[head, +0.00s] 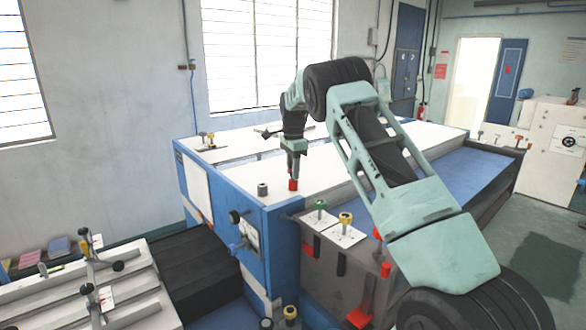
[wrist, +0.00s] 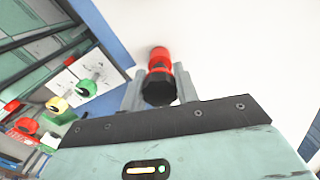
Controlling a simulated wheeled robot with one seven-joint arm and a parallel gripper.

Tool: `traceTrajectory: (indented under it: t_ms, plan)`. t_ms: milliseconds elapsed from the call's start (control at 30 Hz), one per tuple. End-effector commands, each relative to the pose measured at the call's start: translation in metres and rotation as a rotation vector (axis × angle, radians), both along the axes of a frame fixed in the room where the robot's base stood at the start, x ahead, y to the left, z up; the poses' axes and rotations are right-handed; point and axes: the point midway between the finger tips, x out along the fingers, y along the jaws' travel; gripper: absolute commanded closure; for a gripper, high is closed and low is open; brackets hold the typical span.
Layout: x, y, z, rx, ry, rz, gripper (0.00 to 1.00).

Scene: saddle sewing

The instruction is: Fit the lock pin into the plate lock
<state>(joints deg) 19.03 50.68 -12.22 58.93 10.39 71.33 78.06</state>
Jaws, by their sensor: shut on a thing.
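My gripper (head: 293,170) points down over the white top of the blue machine, near its front-left part. It is shut on a red pin with a black faceted head (wrist: 158,88), which I take to be the lock pin. In the wrist view the pin sits between the two grey fingers, its red end pointing away toward the white surface. In the head view its red part (head: 293,185) shows below the fingers, at or just above the white top; contact cannot be told. I cannot clearly make out the plate lock; any opening under the pin is hidden.
A small dark cylinder (head: 262,189) stands on the white top left of my gripper. A green knob (head: 320,206) and a yellow knob (head: 345,219) stand on white plates nearer the front. Levers (head: 207,139) stand at the back left. The white top around my gripper is mostly clear.

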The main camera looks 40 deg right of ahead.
Motion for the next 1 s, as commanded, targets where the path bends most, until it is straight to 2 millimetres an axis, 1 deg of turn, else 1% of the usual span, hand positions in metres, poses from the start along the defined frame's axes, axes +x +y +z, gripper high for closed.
traceTrajectory:
  t_ms: [567,733,767,800,833,867,1000]
  plan:
    - [0.000,0.000,-0.013,0.000,0.000,0.000,1.00]
    - [0.000,0.000,-0.013,0.000,0.001,0.000,1.00]
    - [0.000,0.000,-0.013,0.000,0.001,0.000,0.67]
    - [0.000,0.000,-0.013,0.000,0.001,0.000,0.56]
    - [0.000,0.000,-0.013,0.000,0.001,0.000,0.47]
    - [0.000,0.000,-0.013,0.000,0.001,0.000,0.44]
    - [0.000,0.000,-0.013,0.000,0.001,0.000,0.44]
